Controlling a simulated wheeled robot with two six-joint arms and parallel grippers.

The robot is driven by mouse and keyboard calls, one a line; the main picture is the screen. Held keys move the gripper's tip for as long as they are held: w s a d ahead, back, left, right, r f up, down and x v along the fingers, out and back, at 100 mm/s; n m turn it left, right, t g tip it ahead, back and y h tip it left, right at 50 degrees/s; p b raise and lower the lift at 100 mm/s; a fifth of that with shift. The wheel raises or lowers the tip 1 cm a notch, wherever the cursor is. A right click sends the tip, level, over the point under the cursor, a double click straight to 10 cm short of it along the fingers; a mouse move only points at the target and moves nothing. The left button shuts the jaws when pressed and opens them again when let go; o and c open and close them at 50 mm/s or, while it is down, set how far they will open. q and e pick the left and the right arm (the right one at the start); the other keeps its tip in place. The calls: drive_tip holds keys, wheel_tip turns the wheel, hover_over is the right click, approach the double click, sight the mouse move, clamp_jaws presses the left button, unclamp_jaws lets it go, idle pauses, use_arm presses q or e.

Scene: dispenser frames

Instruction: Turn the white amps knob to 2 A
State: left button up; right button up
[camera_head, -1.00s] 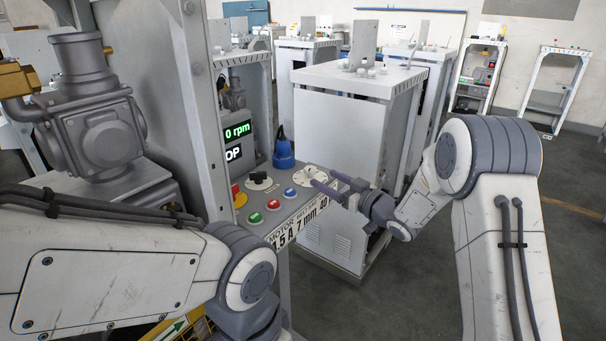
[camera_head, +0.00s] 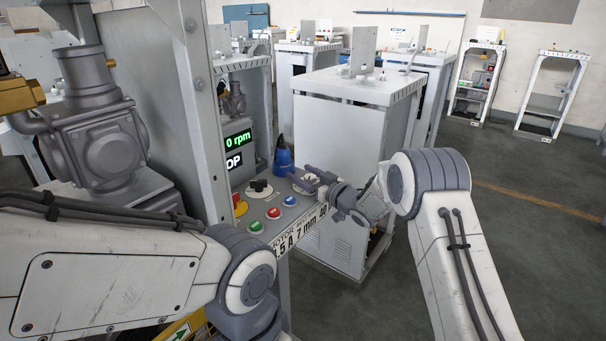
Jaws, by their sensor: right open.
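The white amps knob (camera_head: 303,188) sits at the right end of the sloping control panel. It is mostly hidden behind my right gripper, so its pointer and setting cannot be read. My right gripper (camera_head: 301,180) is open, with its purple-grey fingers at the knob. I cannot tell whether they are around it or above it, or touching it. My left arm comes in at the lower left, and its gripper is out of view.
Beside the knob are a black knob (camera_head: 259,188), a blue button (camera_head: 289,201), a red button (camera_head: 273,213), a green button (camera_head: 256,227) and an emergency stop (camera_head: 239,204). A blue object (camera_head: 283,158) stands behind the panel. A white cabinet (camera_head: 338,140) is close behind my right gripper.

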clamp_jaws()
drive_tip(key=shift+s+a+r+n+g+y+p, duration=0.1)
drive_tip(key=shift+n+g+y+p, duration=0.05)
drive_tip(key=shift+n+g+y, duration=0.5)
drive_tip(key=shift+s+r+n+g+y+p, duration=0.1)
drive_tip(key=shift+n+g+y+p, duration=0.05)
drive_tip(key=shift+n+g+y, duration=0.45)
drive_tip(key=shift+s+a+f+n+g+y, duration=0.15)
drive_tip(key=shift+n+g+y, duration=0.4)
drive_tip(key=shift+g, duration=0.35)
drive_tip(key=shift+s+a+n+g+y, duration=0.15)
drive_tip(key=shift+n+g+y, duration=0.25)
drive_tip(key=shift+n+g, duration=0.35)
drive_tip(key=shift+d, duration=0.1)
unclamp_jaws()
